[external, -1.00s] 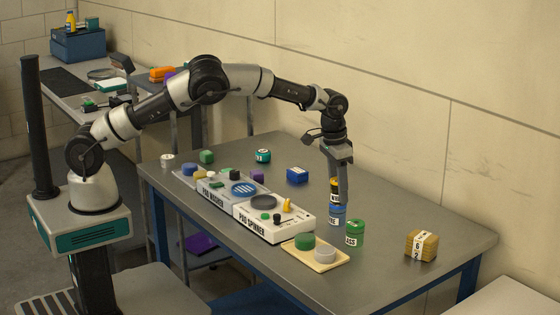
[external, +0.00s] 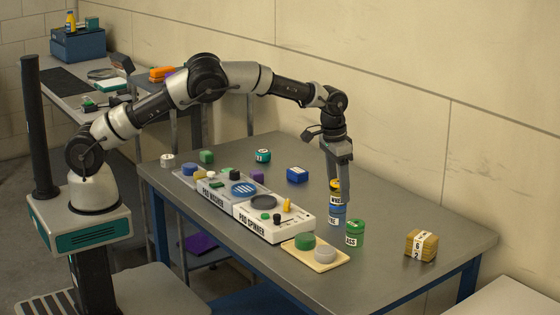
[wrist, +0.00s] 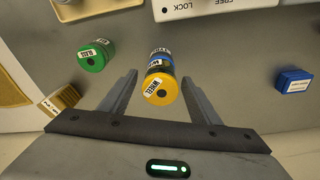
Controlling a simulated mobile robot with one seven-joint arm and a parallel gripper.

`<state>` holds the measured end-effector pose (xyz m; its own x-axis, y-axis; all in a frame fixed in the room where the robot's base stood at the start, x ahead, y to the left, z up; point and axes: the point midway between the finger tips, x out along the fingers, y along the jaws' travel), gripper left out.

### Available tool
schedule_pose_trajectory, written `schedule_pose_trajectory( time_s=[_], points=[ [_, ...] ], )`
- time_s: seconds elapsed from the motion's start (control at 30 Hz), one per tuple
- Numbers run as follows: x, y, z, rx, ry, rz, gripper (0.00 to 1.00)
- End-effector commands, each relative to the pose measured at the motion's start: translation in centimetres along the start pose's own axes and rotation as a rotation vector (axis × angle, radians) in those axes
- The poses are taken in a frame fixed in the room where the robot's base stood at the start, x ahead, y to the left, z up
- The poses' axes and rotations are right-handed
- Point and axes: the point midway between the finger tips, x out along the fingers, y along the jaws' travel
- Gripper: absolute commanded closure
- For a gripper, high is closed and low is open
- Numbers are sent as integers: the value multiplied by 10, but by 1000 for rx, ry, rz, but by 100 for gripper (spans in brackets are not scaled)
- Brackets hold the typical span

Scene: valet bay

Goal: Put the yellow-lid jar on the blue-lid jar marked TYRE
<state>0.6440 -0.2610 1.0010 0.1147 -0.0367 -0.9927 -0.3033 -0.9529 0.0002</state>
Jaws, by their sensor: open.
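The yellow-lid jar (external: 336,193), labelled WHEEL in the wrist view (wrist: 160,90), stands upright on top of the blue-lid jar (external: 337,210). The blue-lid jar's label is partly hidden in the external view and looks like TYRE in the wrist view. My gripper (external: 341,182) is open just above the stack, pointing down. In the wrist view its fingers (wrist: 160,80) lie either side of the yellow lid with a gap on both sides. Nothing is held.
A green-lid jar (external: 355,232) stands close to the stack, at its front right. A tan tray (external: 328,262) and the pad spinner (external: 272,222) are to the left. A blue box (external: 297,175) lies behind. A strapped tan block (external: 421,245) is at the right.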

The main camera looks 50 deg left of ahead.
Motion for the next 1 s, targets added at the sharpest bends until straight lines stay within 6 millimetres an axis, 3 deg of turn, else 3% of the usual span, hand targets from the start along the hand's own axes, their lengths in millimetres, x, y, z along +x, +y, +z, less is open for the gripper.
schedule_pose_trajectory(
  time_s=[0.3, 0.5, 1.0],
  points=[
    [-69, -1, -1, -1, 3, 1, 43],
    [-98, -1, 0, 0, 2, -1, 43],
    [-108, 0, 0, -1, 0, -1, 43]
  ],
)
